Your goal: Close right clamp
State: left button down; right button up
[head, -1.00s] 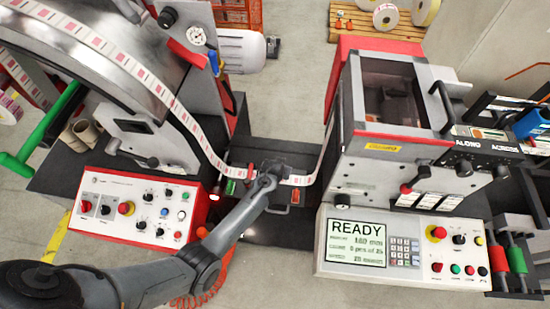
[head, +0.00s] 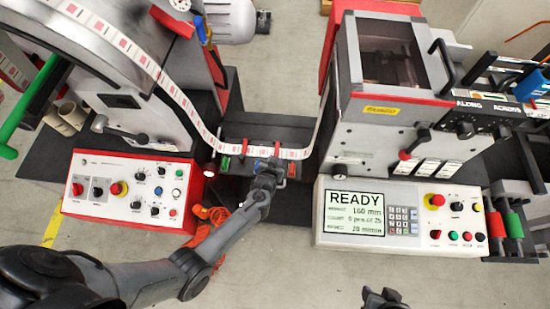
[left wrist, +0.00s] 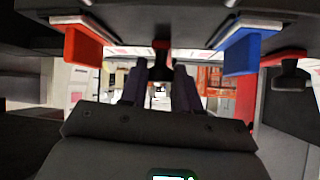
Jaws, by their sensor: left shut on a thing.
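The splice table (head: 325,143) lies between the two machines, with the label web (head: 233,151) running across it. My left gripper (head: 268,168) is at the table's front edge, right of its middle. In the left wrist view its fingers (left wrist: 160,88) are closed around the dark, red-tipped handle of the right clamp (left wrist: 160,46). The handle is partly hidden by the fingers, so its exact tilt cannot be told. A second red-tipped handle, the left clamp (left wrist: 290,76), shows to the right there. My right gripper (head: 384,298) is at the bottom edge, away from the table; its jaws are unclear.
An orange tab (left wrist: 83,45) and a blue tab (left wrist: 241,50) hang on either side of the held handle. The left control box (head: 125,190) and the right READY panel (head: 357,213) flank the table.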

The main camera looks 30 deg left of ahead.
pick_arm(q)
jog(key=shift+s+f, duration=0.4)
jog(key=shift+f, duration=0.2)
jog(key=c, duration=1.2)
grip_release()
jog(key=shift+c, duration=0.2)
jog(key=o, duration=0.4)
jog(key=shift+d, duration=0.2)
jog(key=shift+w+a+r, duration=0.1)
jog(key=shift+w+r, duration=0.05)
jog(key=shift+r, duration=0.1)
jog(key=shift+s+r, duration=0.25)
jog(key=p+v, duration=0.2)
jog(key=v, duration=0.8)
jog(key=shift+s+f, duration=0.1)
